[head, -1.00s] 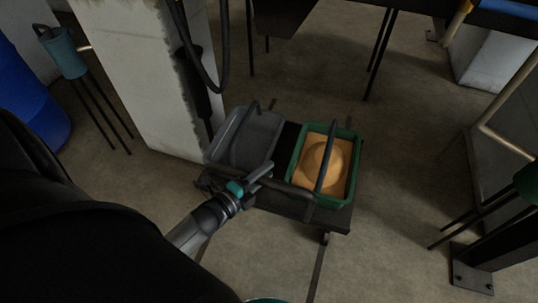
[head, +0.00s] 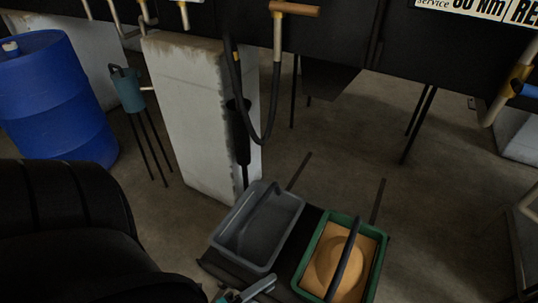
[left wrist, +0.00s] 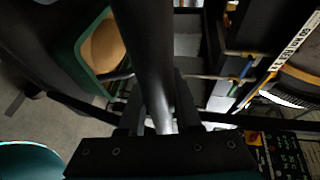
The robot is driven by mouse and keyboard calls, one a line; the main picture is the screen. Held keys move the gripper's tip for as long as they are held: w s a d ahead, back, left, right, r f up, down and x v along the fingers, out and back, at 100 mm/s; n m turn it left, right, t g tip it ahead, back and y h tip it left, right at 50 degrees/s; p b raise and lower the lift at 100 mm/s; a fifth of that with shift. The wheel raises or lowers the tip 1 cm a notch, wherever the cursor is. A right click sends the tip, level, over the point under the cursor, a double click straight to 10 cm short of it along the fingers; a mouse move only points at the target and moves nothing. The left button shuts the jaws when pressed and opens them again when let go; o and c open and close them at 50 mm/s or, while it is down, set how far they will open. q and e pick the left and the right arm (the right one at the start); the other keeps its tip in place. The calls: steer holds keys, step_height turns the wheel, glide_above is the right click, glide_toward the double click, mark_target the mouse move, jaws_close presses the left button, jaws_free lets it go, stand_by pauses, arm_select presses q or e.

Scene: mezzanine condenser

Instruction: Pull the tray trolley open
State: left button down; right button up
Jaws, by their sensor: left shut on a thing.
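The tray trolley is a low dark platform (head: 309,222) carrying a grey tray (head: 225,238) on the left and a green tray (head: 312,242) on the right. The green tray holds a tan block with a rounded mound (head: 330,262). Each tray has a dark arched handle. My left gripper (head: 252,290) is at the bottom edge of the head view, at the trolley's near side. In the left wrist view my left gripper (left wrist: 156,115) is shut on a dark bar (left wrist: 150,50). The trolley's near edge is cut off in the head view. My right gripper is out of view.
Dark strips (head: 300,171) lie on the floor behind the trolley. A pale concrete pillar (head: 195,120) with a hanging black hose stands close behind the grey tray. A blue drum (head: 60,100) and a teal canister on legs (head: 127,90) are farther left. Floor right of the trolley is open.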

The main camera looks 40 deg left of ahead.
arm_select(q)
steer(key=c, duration=0.6)
jaws_free()
steer(key=shift+s, duration=0.1)
steer(key=p+v, duration=0.1)
steer(key=v, duration=1.4)
steer(key=shift+p, duration=0.4)
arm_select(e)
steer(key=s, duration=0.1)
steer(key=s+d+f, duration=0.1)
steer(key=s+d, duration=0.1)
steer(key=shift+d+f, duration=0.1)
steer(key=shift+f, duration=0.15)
